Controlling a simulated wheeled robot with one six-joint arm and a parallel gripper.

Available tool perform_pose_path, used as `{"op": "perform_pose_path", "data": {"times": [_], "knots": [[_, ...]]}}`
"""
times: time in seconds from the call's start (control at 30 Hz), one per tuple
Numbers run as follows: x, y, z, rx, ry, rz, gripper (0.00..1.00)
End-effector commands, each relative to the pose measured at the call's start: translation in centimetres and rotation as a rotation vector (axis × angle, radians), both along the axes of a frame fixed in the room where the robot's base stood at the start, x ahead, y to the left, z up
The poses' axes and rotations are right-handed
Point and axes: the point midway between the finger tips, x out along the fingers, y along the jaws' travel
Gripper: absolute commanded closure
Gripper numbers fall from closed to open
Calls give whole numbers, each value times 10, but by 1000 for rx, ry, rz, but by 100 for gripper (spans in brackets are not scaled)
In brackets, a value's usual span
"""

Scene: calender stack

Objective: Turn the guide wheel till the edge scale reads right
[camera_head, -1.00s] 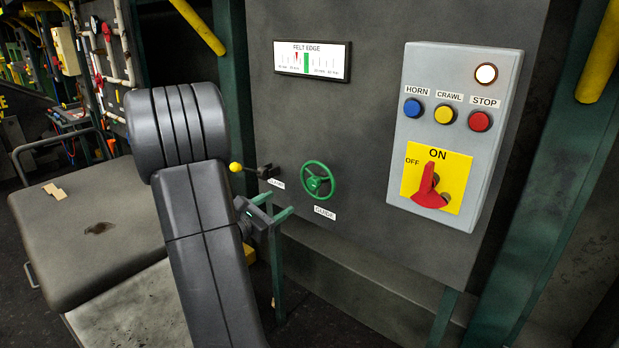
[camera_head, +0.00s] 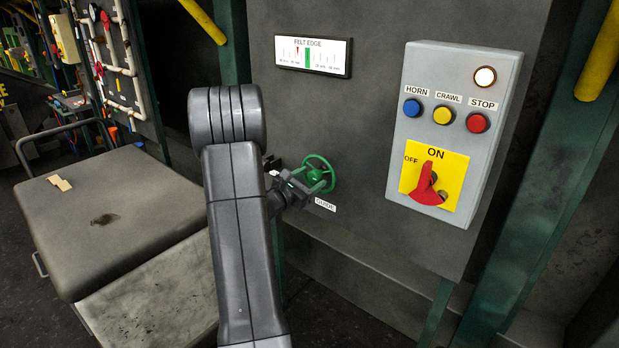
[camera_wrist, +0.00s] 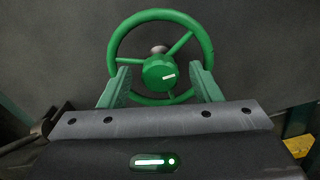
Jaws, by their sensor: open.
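The green guide wheel (camera_head: 318,164) is on the dark grey panel, above the GUIDE label (camera_head: 325,205). My gripper (camera_head: 316,182) is at the wheel, partly covering it. In the wrist view the jaws (camera_wrist: 162,86) are open, one finger on each side of the wheel's hub (camera_wrist: 160,72), overlapping the lower rim. I cannot tell whether they touch the wheel. A white mark on the hub points right and slightly up. The FELT EDGE scale (camera_head: 313,55) has a green band right of centre-left; its small pointer (camera_head: 297,50) stands left of that band.
Right of the wheel is a grey control box (camera_head: 455,130) with blue, yellow and red buttons, a lit white lamp (camera_head: 485,77) and a red rotary switch (camera_head: 427,186) turned toward ON. A grey bench (camera_head: 130,185) stands at left. My arm hides the yellow-knobbed lever's place.

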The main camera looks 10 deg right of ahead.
Motion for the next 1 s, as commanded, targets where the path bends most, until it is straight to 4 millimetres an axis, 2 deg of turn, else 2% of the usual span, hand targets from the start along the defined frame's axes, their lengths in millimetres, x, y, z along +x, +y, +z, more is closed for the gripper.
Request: {"op": "perform_pose_path", "data": {"times": [0.23,0.4,0.47,0.77,1.0], "knots": [[0,0,0,0,0,0,44],[0,0,0,0,0,1,78],[0,0,0,0,0,1,87],[0,0,-2,-20,24,1,87],[0,0,-4,-99,122,1,87]]}}
